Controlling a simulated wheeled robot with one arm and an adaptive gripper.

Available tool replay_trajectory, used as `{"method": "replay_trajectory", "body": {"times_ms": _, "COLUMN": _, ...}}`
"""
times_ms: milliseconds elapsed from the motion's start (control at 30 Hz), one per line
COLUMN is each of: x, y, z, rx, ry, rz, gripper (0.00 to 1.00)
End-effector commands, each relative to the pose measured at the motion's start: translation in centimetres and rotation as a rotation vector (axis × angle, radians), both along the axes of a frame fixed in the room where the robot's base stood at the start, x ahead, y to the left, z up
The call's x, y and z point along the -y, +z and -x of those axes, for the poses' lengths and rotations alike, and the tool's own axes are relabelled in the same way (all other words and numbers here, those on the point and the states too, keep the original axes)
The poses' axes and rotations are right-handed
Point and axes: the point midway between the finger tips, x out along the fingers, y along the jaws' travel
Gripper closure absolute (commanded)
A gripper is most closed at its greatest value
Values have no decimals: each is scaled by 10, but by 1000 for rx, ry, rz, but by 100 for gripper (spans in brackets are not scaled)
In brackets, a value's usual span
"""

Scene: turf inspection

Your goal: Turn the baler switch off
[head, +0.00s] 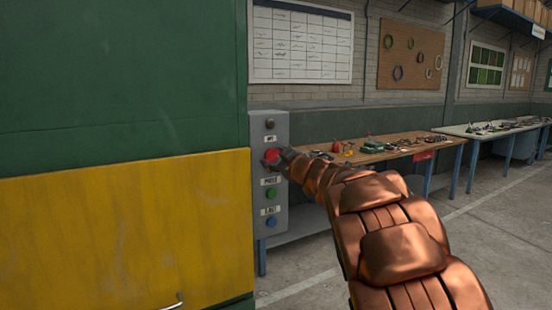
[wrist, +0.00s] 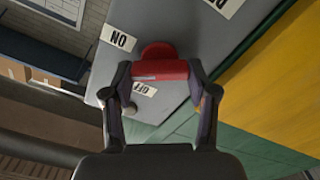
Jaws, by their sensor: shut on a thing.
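The baler switch is a red handle (head: 271,156) on a grey control box (head: 258,150) at the edge of the green and yellow machine. In the wrist view the red switch (wrist: 158,68) lies crosswise between my fingers, with a pale stripe on its bar. An ON label (wrist: 118,39) is up and left of it, and an OFF label (wrist: 145,90) is just below it. My gripper (wrist: 161,80) is shut on the red switch, one finger at each end. In the head view my gripper (head: 284,158) partly covers the switch. I cannot tell its exact setting.
A green button (head: 271,194) and a blue button (head: 271,222) sit lower on the box, a dark knob (head: 269,124) above. A workbench (head: 395,150) with tools stands behind my arm. Open floor lies at right.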

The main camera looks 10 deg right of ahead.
Motion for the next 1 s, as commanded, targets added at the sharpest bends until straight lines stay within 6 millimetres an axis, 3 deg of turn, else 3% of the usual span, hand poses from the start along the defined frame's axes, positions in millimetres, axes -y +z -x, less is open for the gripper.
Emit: {"method": "replay_trajectory", "body": {"times_ms": 1000, "x": -2, "y": -4, "z": 1, "rx": 247, "ry": 0, "rz": 859, "gripper": 77}}
